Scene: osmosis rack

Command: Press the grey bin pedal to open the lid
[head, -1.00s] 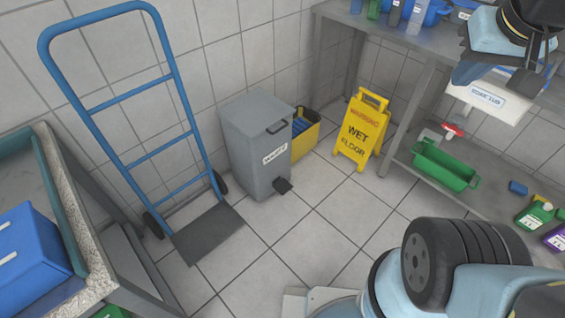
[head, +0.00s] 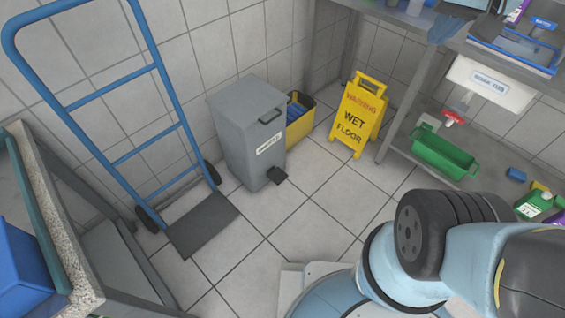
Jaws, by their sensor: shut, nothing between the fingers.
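The grey bin (head: 250,135) stands on the tiled floor against the back wall, upright, with its lid (head: 247,100) shut. Its dark pedal (head: 278,176) sticks out low at the front right, just above the floor, with nothing touching it. A white label is on the bin's front. My gripper is outside the head view; only bulky blue and black links of my arm show at the lower right, well apart from the bin.
A blue hand truck (head: 125,110) stands left of the bin, its dark plate (head: 203,224) on the floor. A yellow bucket (head: 300,122) and a yellow wet floor sign (head: 358,115) stand to the right. A shelf with a green tub (head: 443,153) is further right. The floor before the pedal is clear.

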